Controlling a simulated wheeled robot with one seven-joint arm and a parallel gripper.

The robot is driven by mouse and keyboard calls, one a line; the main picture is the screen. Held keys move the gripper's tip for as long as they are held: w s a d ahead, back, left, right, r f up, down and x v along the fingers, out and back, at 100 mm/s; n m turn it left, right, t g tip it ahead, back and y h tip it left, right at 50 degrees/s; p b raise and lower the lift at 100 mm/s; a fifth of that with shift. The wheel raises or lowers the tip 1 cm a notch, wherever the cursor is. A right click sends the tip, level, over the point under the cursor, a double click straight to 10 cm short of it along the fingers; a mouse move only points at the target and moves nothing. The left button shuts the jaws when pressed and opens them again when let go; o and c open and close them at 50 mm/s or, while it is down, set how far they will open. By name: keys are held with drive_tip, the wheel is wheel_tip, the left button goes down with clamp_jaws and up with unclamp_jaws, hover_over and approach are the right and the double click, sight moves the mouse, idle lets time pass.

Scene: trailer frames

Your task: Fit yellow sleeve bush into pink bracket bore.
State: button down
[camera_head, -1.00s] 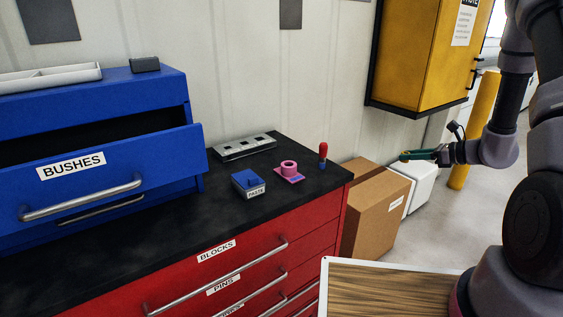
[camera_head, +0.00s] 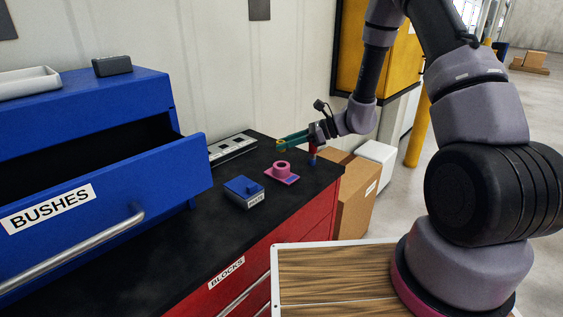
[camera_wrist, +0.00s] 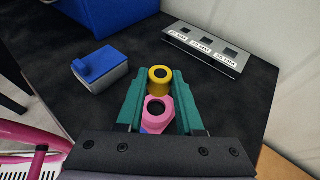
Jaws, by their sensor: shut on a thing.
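My gripper (camera_head: 280,145) has green fingers and is shut on the yellow sleeve bush (camera_wrist: 159,78), a short ring held at the fingertips with its hole showing in the wrist view. The bush is a small yellow spot in the head view (camera_head: 279,143). The pink bracket (camera_head: 282,171) stands on the black worktop, its round bore facing up. In the head view my gripper is above and behind the bracket. In the wrist view the bracket (camera_wrist: 155,110) shows between the fingers, below the bush in the picture; bush and bracket appear apart.
A blue box labelled PASTE (camera_head: 244,191) sits left of the bracket. A slotted metal block (camera_head: 232,148) lies near the wall. The blue BUSHES drawer (camera_head: 110,205) hangs open at left.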

drive_tip(key=shift+f, duration=2.9)
drive_tip(key=shift+f, duration=0.15)
drive_tip(key=c, duration=0.5)
unclamp_jaws()
drive_tip(key=shift+c, duration=0.2)
